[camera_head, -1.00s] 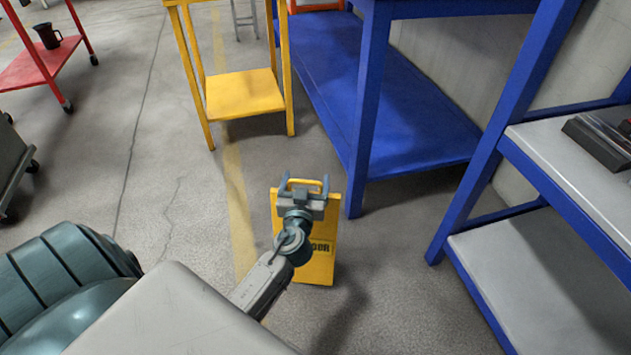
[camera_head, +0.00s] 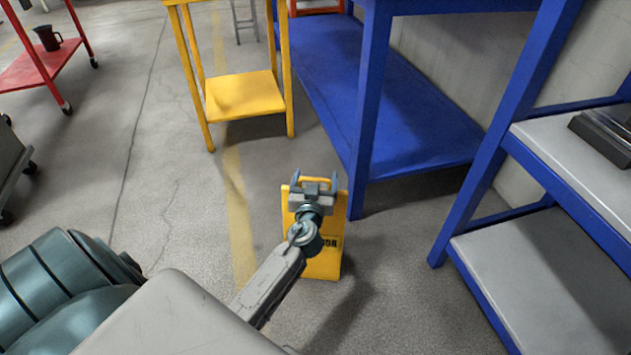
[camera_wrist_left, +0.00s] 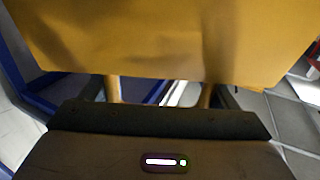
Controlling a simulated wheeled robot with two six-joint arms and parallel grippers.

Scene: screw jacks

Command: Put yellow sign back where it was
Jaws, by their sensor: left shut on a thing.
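The yellow sign (camera_head: 326,262) is an upright panel with dark lettering, partly hidden behind my left arm in the head view. Its top handle shows at my left gripper (camera_head: 315,184), which is shut on it. Whether its bottom edge touches the floor is hard to tell; a shadow lies to its lower right. In the left wrist view the sign's yellow panel (camera_wrist_left: 170,40) fills the top, close to the gripper. My right gripper is not in view.
A blue workbench (camera_head: 362,120) stands just behind and right of the sign. A blue rack with grey shelves (camera_head: 540,270) is at the right. A yellow table (camera_head: 242,95) stands further back, and a red cart (camera_head: 35,66) at far left. Grey floor (camera_head: 150,210) left of the sign is clear.

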